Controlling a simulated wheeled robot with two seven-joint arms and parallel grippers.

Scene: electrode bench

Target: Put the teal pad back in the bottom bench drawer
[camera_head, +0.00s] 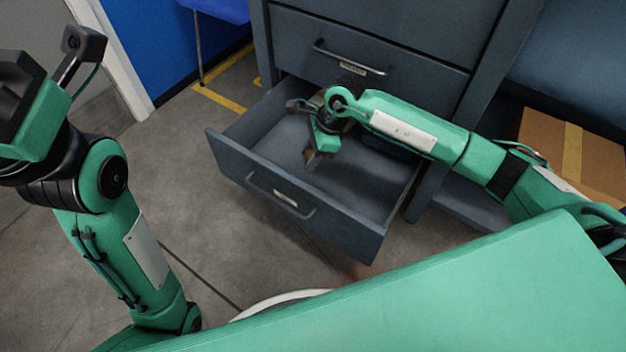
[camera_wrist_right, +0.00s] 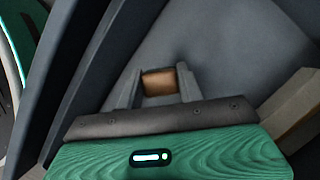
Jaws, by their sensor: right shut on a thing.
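The lower bench drawer (camera_head: 345,222) stands pulled open in the head view. My right gripper (camera_head: 314,157) reaches down into it, near the drawer's middle. In the wrist view its two fingers are shut on a small brown thing (camera_wrist_right: 160,82), with the grey drawer floor beyond. I cannot make out a teal pad in either view. My left gripper (camera_head: 22,95) is at the far left, raised, away from the drawer; its fingertips do not show clearly.
A shut drawer (camera_head: 400,55) is above the open one. A dark blue thing (camera_head: 388,147) lies at the back right of the open drawer, partly behind my arm. A cardboard box (camera_head: 580,155) is at the right. Grey floor is clear left of the drawer.

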